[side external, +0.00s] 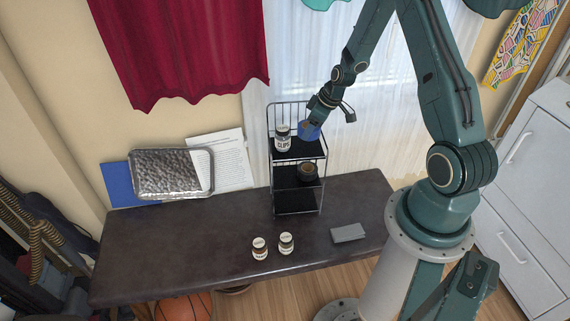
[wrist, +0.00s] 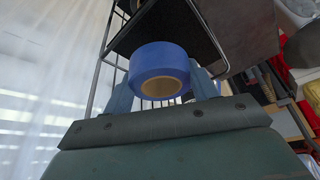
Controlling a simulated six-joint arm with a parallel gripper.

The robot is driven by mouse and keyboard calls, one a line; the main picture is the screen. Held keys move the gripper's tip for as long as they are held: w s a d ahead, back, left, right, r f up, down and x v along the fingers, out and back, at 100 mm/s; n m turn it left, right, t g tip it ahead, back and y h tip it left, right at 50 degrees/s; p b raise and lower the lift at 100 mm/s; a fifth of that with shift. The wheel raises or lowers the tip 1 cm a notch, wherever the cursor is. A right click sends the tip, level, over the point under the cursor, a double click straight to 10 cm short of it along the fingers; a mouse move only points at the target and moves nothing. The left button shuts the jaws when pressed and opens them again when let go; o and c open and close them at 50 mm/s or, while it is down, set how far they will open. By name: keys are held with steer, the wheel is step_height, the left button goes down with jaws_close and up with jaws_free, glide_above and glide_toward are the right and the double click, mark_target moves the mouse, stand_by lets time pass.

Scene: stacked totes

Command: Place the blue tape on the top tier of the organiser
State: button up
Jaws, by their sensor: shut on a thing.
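The blue tape (wrist: 157,58) is a thick roll with a tan core, held between the two fingers of my gripper (wrist: 163,88) in the wrist view. In the side external view the tape (side external: 309,131) is at the right part of the organiser's top tier, at my gripper (side external: 318,117). I cannot tell whether the tape touches the tier. The organiser (side external: 312,156) is a black wire rack with two tiers standing on the dark table. A white jar labelled CLIPS (side external: 282,138) stands on the top tier, left of the tape.
Two small labelled jars (side external: 260,248) (side external: 286,243) and a grey block (side external: 348,233) lie on the table (side external: 180,245). A metal tray (side external: 172,173) leans at the back left. The table's left part is clear.

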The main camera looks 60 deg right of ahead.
mark_target(306, 146)
steer(key=shift+f, duration=0.5)
steer(key=shift+f, duration=1.9)
steer(key=shift+f, duration=0.1)
steer(key=o, duration=1)
steer(key=v, duration=1.2)
